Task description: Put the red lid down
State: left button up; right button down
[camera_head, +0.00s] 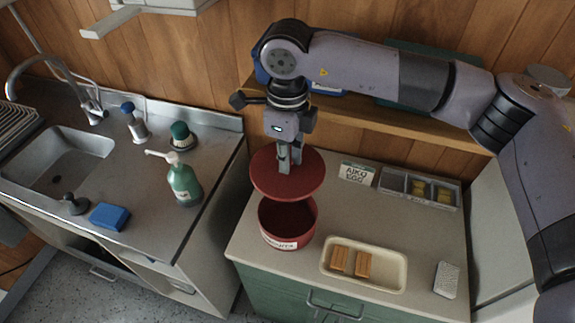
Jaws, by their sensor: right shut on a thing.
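My right gripper (289,158) comes down from above and is shut on the red lid (288,180), gripping it at its top middle. The lid is a flat round disc, held roughly level. It hangs above a red round tin (285,238) with a white label, which stands open on the counter near its left edge. The lid appears apart from the tin, and it hides a little of the tin's back rim. The tin's inside looks dark. My left gripper is not in view.
Right of the tin, a cream tray (392,284) holds brown bars. Behind are a small sign (357,174) and a divided grey container (445,201); a grater (446,279) lies at right. The counter middle (345,213) is clear. A green pump bottle (184,184) stands by the sink.

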notch_tip(320, 180, down, 16)
jog(key=b, duration=0.5)
jog(key=shift+b, duration=0.4)
jog(key=shift+f+b, duration=0.25)
jog(key=shift+b, duration=0.05)
jog(key=c, duration=1.5)
grip_release()
jog(key=shift+c, duration=0.2)
